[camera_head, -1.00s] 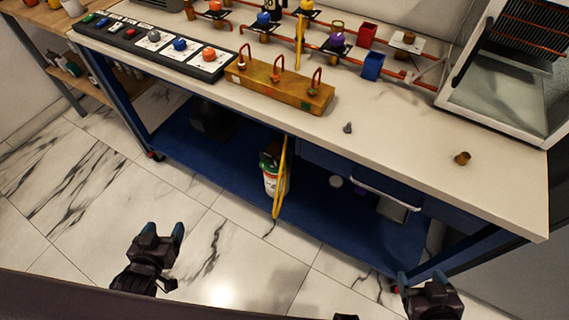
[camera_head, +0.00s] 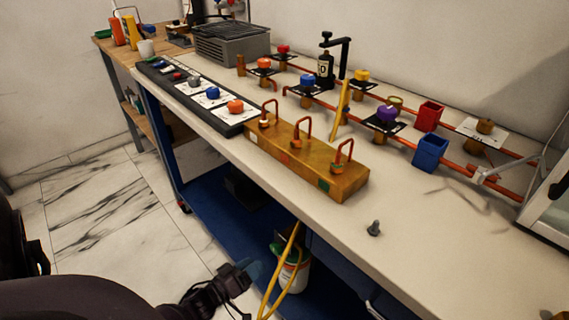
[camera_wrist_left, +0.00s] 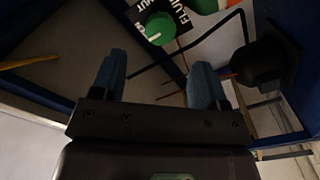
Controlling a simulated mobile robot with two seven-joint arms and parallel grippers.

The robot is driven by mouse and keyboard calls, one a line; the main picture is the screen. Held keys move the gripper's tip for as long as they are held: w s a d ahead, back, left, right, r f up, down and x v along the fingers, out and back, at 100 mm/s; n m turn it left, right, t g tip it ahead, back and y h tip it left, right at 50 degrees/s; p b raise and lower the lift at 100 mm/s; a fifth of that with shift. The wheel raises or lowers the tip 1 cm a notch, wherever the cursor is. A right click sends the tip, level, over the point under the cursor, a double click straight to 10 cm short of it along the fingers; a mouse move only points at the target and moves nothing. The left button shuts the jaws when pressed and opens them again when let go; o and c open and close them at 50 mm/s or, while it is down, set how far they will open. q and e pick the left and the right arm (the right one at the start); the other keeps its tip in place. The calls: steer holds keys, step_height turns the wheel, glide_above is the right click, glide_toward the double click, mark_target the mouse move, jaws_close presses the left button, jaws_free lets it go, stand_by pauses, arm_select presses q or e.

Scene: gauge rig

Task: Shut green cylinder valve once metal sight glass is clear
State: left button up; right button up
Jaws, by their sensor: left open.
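A white cylinder (camera_head: 292,275) with green and orange marks stands on the blue lower shelf under the bench, partly behind a yellow hose or strap. Its valve is hard to make out in the head view. In the left wrist view a round green knob (camera_wrist_left: 160,28) with a white mark sits beside a black lettered label, beyond the fingers. My left gripper (camera_head: 248,277) is low in front of the shelf, left of the cylinder. In the wrist view its blue fingertips (camera_wrist_left: 158,80) are apart with nothing between them. I cannot tell which thing is the metal sight glass.
The bench top (camera_head: 330,225) carries a brass block (camera_head: 305,160) with red hooped fittings, a panel of coloured knobs (camera_head: 205,95), copper pipes with valves, a red bin (camera_head: 428,116) and a blue bin (camera_head: 430,152). The blue bench frame and yellow hose (camera_head: 278,275) are close to my left gripper.

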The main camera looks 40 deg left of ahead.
mark_target(274, 251)
arm_select(q)
steer(key=w, duration=0.2)
steer(key=w+b, duration=0.1)
steer(key=w, duration=0.4)
steer(key=shift+w+d+f, duration=0.15)
steer(key=shift+w+d, duration=0.2)
steer(key=shift+w, duration=0.05)
steer(key=shift+w+b, duration=0.3)
steer(key=shift+w, duration=0.25)
arm_select(e)
steer(key=shift+w+a+n, duration=0.2)
steer(key=shift+w+n, duration=0.1)
steer(key=shift+w, duration=0.05)
arm_select(q)
steer(key=shift+c, duration=0.5)
steer(key=c, duration=0.8)
steer(key=shift+c, duration=0.2)
